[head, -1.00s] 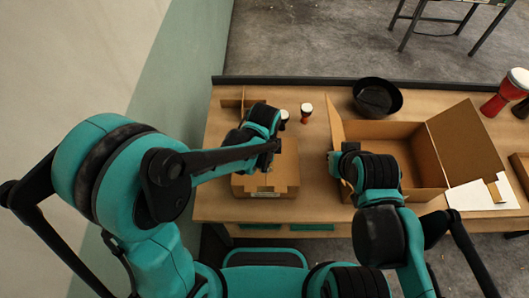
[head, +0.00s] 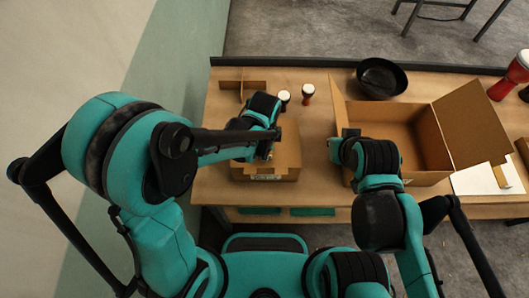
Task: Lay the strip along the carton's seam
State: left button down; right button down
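A small closed carton (head: 288,158) stands at the table's front left, with a pale label on its front face. My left gripper (head: 266,151) is over its top, pointing down; my own arm hides much of it, and whether it is open or holds anything cannot be told. A tan strip (head: 500,176) lies at the right, across the edge of a white sheet (head: 475,181). My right gripper (head: 336,150) is at the left side of the large open carton (head: 420,108); its fingers are mostly hidden by my wrist. The seam on the small carton cannot be made out.
Two small goblet drums (head: 308,93) (head: 284,97) and a cardboard divider (head: 238,85) stand behind the small carton. A black bowl (head: 381,78) is at the back. A larger red drum (head: 514,76) stands at the far right. The large carton's flap leans out rightward.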

pick_arm(q)
jog(key=shift+f+b, duration=0.6)
dwell(0.5)
jog(key=c, duration=1.6)
grip_release()
jog(key=shift+c, duration=0.2)
jog(key=shift+r, duration=0.15)
